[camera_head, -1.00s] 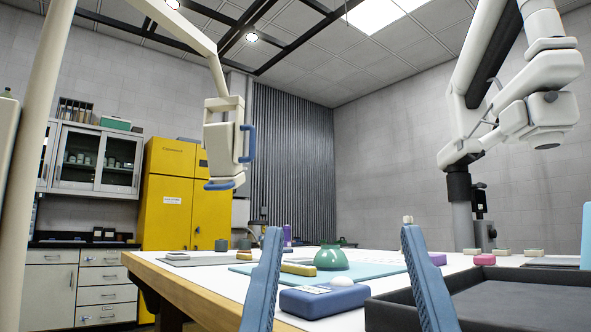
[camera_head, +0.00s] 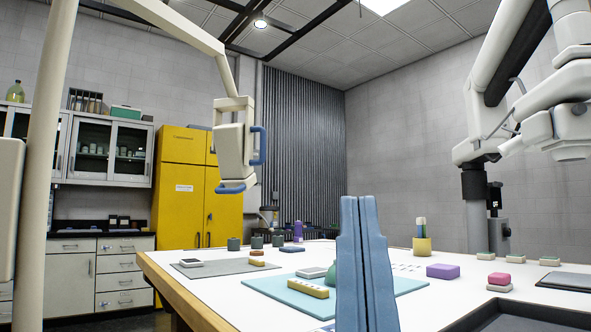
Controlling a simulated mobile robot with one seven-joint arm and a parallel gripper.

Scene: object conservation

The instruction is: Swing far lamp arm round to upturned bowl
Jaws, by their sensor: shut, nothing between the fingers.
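One cream lamp arm (camera_head: 187,25) reaches in from a post at the left. Its boxy head (camera_head: 236,146) with blue handles hangs above the far left of the table. Another white jointed arm (camera_head: 500,125) stands on a dark-collared post beyond the table at the right. I cannot tell for sure which is the far lamp arm. The green upturned bowl (camera_head: 331,274) sits on the teal mat, mostly hidden behind my gripper. My gripper (camera_head: 362,200) points up in front of the table, fingers together and empty, apart from both arms.
The white table (camera_head: 215,290) carries a teal mat (camera_head: 270,288), a grey mat (camera_head: 222,267), a yellow block (camera_head: 308,288), a purple block (camera_head: 443,271) and a yellow cup (camera_head: 422,245). A dark tray (camera_head: 510,318) is at the lower right. Open air lies between the two arms.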

